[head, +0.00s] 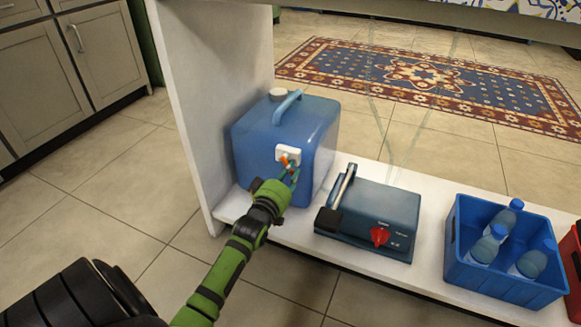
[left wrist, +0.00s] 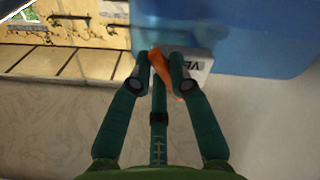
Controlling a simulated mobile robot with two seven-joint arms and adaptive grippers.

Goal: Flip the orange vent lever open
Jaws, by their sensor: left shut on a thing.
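The blue water canister (head: 270,150) stands upright at the left end of the low white shelf, with a light blue handle and a pale cap on top. A white plate (head: 281,150) on its front carries the small orange vent lever (head: 285,161). My left gripper (head: 291,172) reaches up to the plate, its fingers closed at the lever. In the left wrist view, the two fingers of my left gripper (left wrist: 163,68) are on either side of the orange lever (left wrist: 166,75) and partly cover it. The white plate (left wrist: 198,68) shows dark lettering, partly hidden. My right gripper is out of view.
A dark blue appliance (head: 370,217) with a red knob stands right of the canister. Further right is a blue crate (head: 500,279) holding bottles, then a red crate (head: 573,260) at the picture's edge. The shelf's white side wall (head: 205,95) rises close left of the canister.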

